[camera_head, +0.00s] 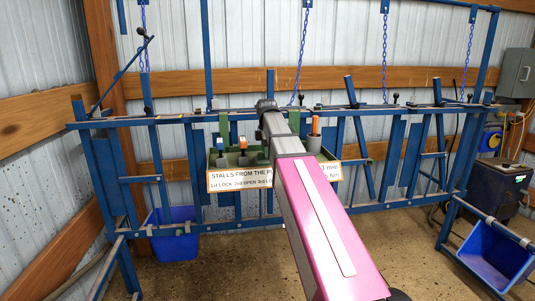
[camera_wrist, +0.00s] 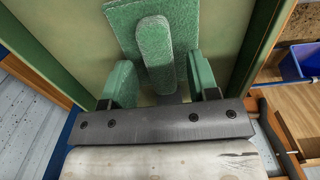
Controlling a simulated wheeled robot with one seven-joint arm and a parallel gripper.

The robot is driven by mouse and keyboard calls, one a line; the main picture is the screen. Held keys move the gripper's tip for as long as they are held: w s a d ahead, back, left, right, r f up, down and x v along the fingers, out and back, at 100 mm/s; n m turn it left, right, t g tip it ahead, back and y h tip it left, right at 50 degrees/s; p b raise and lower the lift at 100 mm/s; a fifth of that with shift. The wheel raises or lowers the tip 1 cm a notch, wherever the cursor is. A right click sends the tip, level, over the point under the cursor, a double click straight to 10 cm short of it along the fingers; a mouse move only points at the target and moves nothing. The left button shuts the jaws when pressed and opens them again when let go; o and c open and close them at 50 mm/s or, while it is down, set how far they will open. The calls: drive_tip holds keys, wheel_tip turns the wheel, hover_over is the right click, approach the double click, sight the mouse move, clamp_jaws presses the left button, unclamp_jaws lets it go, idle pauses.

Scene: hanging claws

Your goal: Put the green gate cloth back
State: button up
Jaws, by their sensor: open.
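In the wrist view, a textured green cloth (camera_wrist: 183,27) lies against a pale olive surface, with a raised green strip (camera_wrist: 155,55) in front of it. My gripper (camera_wrist: 160,72) has its two green-padded fingers apart, one on each side of the strip. I cannot tell whether either finger touches it. In the head view, my arm reaches to the blue gate frame (camera_head: 160,119), and my gripper is hidden beyond the arm at the green tray (camera_head: 213,158). The cloth cannot be made out there.
A white sign (camera_head: 240,180) hangs on the tray's front. Tools with orange handles (camera_head: 315,125) stand in the tray. Blue tubs sit low at left (camera_head: 175,240) and right (camera_head: 495,255). Chains (camera_head: 385,60) hang above the frame. A dark machine (camera_head: 500,185) stands at right.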

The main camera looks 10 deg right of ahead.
wheel_tip(320, 180, up, 11)
idle(0.4)
drive_tip(key=shift+r, duration=0.1)
